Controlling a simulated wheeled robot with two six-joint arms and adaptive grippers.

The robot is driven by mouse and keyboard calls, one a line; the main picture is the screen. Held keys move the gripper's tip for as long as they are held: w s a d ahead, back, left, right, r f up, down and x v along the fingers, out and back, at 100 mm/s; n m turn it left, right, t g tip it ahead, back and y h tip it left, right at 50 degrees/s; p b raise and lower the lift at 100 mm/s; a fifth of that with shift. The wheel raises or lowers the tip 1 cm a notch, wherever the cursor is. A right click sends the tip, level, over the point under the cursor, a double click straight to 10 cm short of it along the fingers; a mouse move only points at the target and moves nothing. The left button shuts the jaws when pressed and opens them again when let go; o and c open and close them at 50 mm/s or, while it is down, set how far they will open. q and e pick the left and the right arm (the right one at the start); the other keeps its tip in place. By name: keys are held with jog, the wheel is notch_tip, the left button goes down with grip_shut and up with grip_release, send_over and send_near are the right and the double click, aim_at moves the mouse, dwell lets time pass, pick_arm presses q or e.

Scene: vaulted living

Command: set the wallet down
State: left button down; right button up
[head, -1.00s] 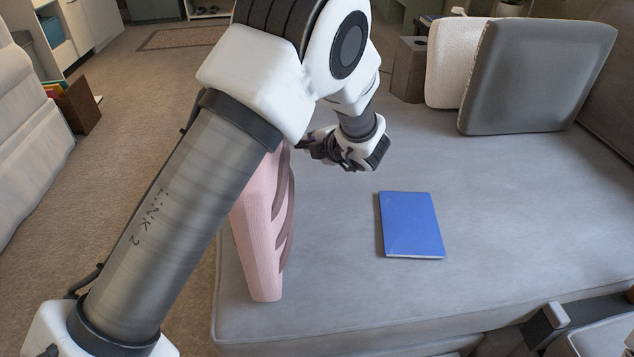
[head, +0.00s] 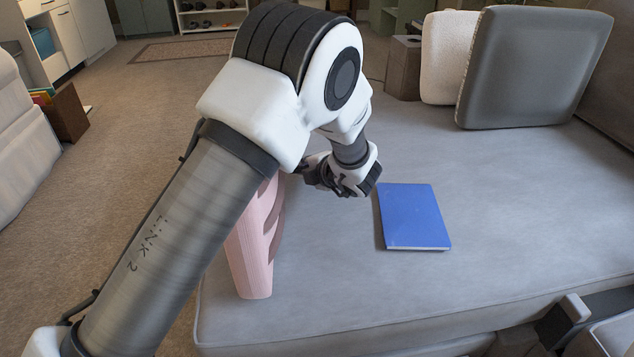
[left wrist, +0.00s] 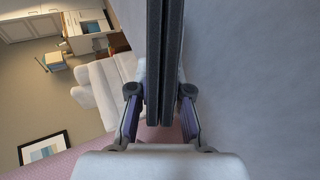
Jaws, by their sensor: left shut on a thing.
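My left gripper (head: 325,178) is over the grey sofa seat (head: 330,270), up and left of the blue book in the head view. In the left wrist view my left gripper (left wrist: 160,95) has a finger on each side of a dark, slab-like wallet (left wrist: 165,50), seen edge-on, and is shut on it. In the head view I cannot clearly make out the wallet against the dark gripper parts. I cannot tell whether it touches the seat. My right arm shows only in part at the lower right of the head view.
A blue book (head: 413,216) lies flat on the seat. A pink ribbed object (head: 250,250) stands at the seat's left edge, partly behind my left arm. Grey (head: 530,65) and cream (head: 443,55) cushions stand at the back. The seat's middle and right are clear.

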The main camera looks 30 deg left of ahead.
pick_arm(q)
jog(key=c, duration=1.2)
grip_release()
jog(key=shift+c, duration=0.2)
jog(key=p+v, duration=0.6)
jog(key=v, duration=0.1)
jog(key=shift+d+r, duration=0.1)
jog(key=shift+r, duration=0.3)
jog(key=shift+s+d+p, duration=0.2)
jog(key=shift+d+p, duration=0.05)
jog(key=shift+p, duration=0.1)
jog(key=shift+f, duration=0.1)
jog(key=shift+f, duration=0.1)
